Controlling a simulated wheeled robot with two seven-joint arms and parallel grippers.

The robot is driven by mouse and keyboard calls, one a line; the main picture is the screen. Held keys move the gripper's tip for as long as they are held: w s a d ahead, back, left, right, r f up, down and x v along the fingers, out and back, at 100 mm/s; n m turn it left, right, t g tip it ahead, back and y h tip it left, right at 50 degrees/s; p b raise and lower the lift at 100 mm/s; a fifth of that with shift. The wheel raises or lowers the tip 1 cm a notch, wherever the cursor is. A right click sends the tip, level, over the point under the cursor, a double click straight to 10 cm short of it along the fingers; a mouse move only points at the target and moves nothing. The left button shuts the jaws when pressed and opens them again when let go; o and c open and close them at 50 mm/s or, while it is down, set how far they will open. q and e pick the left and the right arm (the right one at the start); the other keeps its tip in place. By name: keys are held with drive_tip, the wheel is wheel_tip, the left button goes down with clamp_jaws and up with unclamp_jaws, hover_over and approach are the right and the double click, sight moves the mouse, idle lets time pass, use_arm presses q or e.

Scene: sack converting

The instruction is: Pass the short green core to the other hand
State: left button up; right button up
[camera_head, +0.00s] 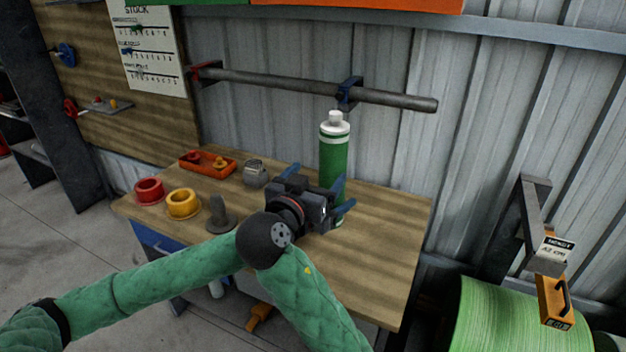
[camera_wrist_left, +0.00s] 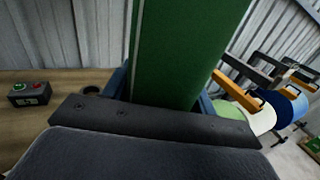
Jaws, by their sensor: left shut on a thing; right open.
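The short green core (camera_head: 334,155) is an upright green cylinder with a pale band and a white knobbed top. My left gripper (camera_head: 344,196) is shut on its lower part. In the left wrist view the core (camera_wrist_left: 185,50) fills the space between the two blue fingers. I cannot tell whether its lower end touches the bench. My right gripper (camera_head: 291,174) is open, just left of the core and overlapping my left gripper in the head view. It is partly hidden, and no contact between it and the core can be made out.
The wooden bench (camera_head: 375,260) is clear at the right. A red ring (camera_head: 149,197), a yellow ring (camera_head: 183,210), a grey peg (camera_head: 218,215) and an orange tray (camera_head: 190,165) stand at the left. A grey bar (camera_head: 300,85) runs along the wall behind.

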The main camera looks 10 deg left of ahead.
drive_tip(key=x, duration=1.1)
drive_tip(key=shift+w+d, duration=0.1)
drive_tip(key=c, duration=1)
use_arm(q)
drive_tip(key=o, duration=0.9)
use_arm(e)
drive_tip(key=c, duration=0.4)
use_arm(q)
drive_tip(key=o, duration=0.5)
